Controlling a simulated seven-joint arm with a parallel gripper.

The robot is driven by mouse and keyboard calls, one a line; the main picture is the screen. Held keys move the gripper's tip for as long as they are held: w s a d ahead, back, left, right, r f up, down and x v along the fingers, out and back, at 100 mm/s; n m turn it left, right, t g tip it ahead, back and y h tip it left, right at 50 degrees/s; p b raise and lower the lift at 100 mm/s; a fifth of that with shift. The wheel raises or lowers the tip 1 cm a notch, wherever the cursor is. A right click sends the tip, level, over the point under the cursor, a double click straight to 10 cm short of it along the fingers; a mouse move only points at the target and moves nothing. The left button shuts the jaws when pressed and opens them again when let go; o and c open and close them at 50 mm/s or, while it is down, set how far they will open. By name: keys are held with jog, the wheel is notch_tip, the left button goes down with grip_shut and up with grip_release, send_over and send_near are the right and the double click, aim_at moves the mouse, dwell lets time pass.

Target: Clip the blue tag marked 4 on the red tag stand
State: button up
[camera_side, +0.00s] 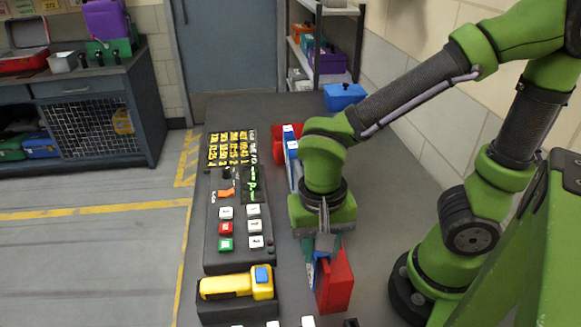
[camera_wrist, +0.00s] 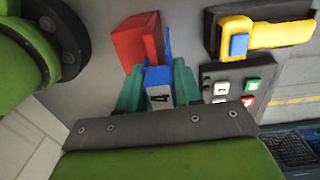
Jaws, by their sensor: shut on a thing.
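My gripper (camera_side: 323,246) points down over the table, its teal fingers closed on a blue tag (camera_wrist: 158,76). The tag has a white face with a dark mark that looks like a 4. The red tag stand (camera_side: 335,282) stands just below and to the right of my fingers in the side view. In the wrist view the red stand (camera_wrist: 136,42) is just beyond the tag, with a blue strip along its right side. The tag is at the stand, but I cannot tell whether it touches or is clipped on. My fingers hide part of the tag in the side view.
A red holder (camera_side: 278,155) with blue-and-white tags stands behind my wrist. A dark button panel (camera_side: 238,225) and a yellow-handled device (camera_side: 236,285) lie to the left. A blue box (camera_side: 344,96) sits at the back. Grey table right of the holder is clear.

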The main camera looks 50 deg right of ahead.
jog(key=o, duration=1.1)
jog(key=shift+o, duration=0.2)
jog(key=shift+r, duration=0.1)
notch_tip(320, 180, up, 16)
jog(key=w+d+f+n+t+y, duration=0.1)
jog(key=w+d+f+n+t, duration=0.1)
jog(key=d, duration=0.3)
jog(key=w+d+f+n+t+y, duration=0.1)
jog(key=w+d+f+n+t, duration=0.1)
jog(key=d+t, duration=0.3)
jog(key=shift+w+n, duration=0.3)
jog(key=shift+n, duration=0.2)
